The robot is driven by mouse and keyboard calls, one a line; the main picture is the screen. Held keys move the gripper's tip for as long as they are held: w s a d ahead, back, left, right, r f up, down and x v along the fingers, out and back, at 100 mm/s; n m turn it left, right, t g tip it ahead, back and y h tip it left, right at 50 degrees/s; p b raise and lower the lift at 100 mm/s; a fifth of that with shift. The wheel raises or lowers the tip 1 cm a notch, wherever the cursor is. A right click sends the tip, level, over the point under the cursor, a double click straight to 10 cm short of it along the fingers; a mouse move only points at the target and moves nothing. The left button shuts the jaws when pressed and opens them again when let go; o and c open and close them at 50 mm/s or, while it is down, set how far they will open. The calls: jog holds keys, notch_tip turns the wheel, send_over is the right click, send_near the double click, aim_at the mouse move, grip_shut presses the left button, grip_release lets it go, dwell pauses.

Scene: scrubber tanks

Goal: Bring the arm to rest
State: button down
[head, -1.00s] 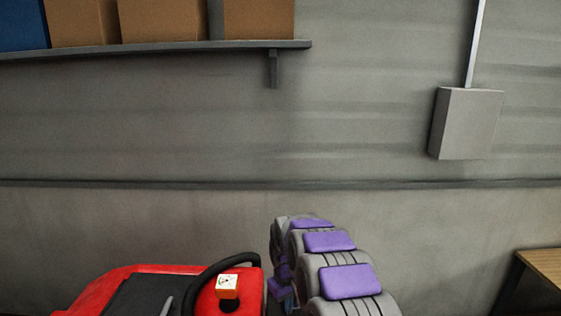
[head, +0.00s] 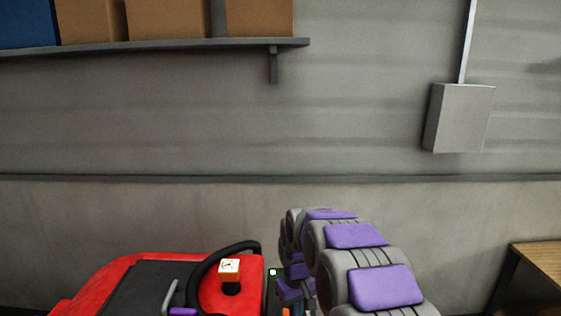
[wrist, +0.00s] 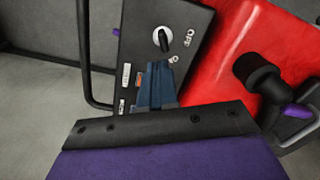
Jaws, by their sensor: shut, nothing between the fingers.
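My arm, with grey links and purple pads, reaches forward at the lower right of the head view. My gripper (wrist: 155,75) shows in the wrist view as blue-grey fingers held together beyond a dark plate and purple body. It is shut and holds nothing. Behind the fingers is a dark control panel (wrist: 140,38) with a rotary knob (wrist: 162,39) and an "OFF" label. I cannot tell whether the fingers touch the panel. In the head view my arm hides most of the gripper.
A wall shelf (head: 150,48) holds boxes. A grey wall box (head: 460,118) hangs right. A wooden table (head: 540,262) stands lower right.

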jog(key=s+d+r+m+b, duration=0.1)
jog(key=s+d+r+b, duration=0.15)
jog(key=s, duration=0.75)
jog(key=s+d+r+m+b, duration=0.1)
jog(key=s+d+m+b, duration=0.2)
jog(key=s, duration=0.7)
jog(key=s+d+f+b, duration=0.1)
jog(key=s+d+f, duration=0.1)
jog(key=s, duration=0.7)
jog(key=s+d+f+m+g+b, duration=0.1)
jog(key=s+d+f+b, duration=0.1)
jog(key=s, duration=0.7)
jog(key=shift+s+d+f, duration=0.3)
jog(key=shift+f, duration=0.25)
